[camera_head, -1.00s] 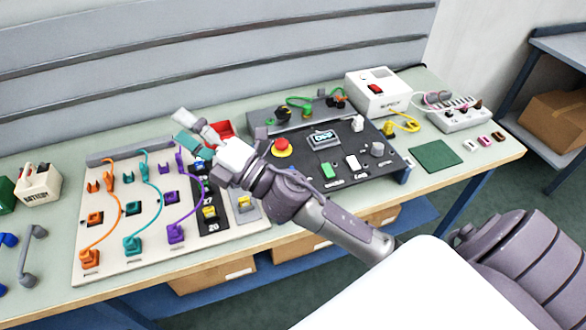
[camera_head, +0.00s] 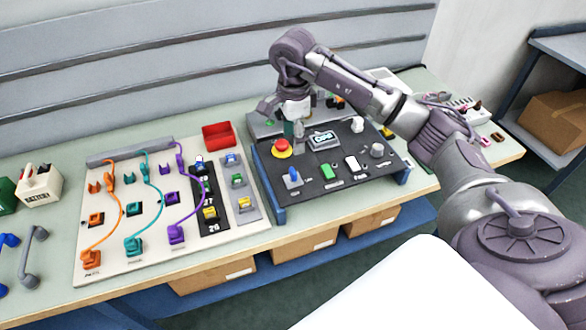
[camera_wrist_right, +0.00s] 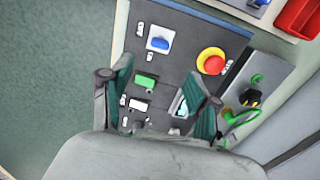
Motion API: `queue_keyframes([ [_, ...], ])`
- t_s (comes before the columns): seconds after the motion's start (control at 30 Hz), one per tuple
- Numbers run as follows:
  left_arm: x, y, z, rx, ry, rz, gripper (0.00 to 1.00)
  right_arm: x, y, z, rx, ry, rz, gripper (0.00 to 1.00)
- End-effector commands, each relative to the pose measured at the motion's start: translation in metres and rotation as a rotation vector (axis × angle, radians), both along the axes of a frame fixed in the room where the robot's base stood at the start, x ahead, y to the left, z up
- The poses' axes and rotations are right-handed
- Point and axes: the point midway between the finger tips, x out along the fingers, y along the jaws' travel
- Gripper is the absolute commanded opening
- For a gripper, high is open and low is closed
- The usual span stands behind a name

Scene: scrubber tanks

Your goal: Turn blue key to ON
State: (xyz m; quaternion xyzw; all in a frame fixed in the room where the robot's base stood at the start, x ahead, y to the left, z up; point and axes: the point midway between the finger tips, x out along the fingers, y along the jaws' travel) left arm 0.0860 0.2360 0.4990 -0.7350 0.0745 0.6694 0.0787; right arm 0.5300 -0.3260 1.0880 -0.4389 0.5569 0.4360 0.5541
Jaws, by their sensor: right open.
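The blue key (camera_head: 293,175) stands on a pale plate at the front left of the dark control panel (camera_head: 316,187). My right gripper (camera_head: 297,132) points down over the back of the panel, behind the key and next to the red button. In the right wrist view the blue key (camera_wrist_right: 160,43) lies beyond the fingertips, with label text beside it that is too small to read. The fingers of the right gripper (camera_wrist_right: 158,92) are spread apart, with nothing held between them. My left gripper is not in view.
A red button (camera_head: 282,149) on a yellow base, a small display (camera_head: 324,140), a green switch (camera_head: 327,171), a white switch (camera_head: 352,163) and grey knobs share the panel. A board with coloured cables (camera_head: 140,215) and a red bin (camera_head: 218,135) stand left.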

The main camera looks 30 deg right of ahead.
Motion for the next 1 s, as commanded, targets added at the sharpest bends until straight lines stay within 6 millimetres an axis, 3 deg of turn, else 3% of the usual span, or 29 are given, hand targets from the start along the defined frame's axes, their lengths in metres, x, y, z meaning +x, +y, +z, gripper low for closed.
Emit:
queue_keyframes([
  [0.5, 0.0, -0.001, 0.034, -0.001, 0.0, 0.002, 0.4, -0.001, 0.002, -0.1, 0.007, 0.002, 0.001, 0.6],
  [0.7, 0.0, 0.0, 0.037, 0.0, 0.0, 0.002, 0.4, -0.001, 0.002, -0.117, 0.005, 0.001, 0.0, 0.6],
  [1.0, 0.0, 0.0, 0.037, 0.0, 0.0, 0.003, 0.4, 0.0, 0.002, -0.12, 0.005, -0.001, 0.001, 0.6],
])
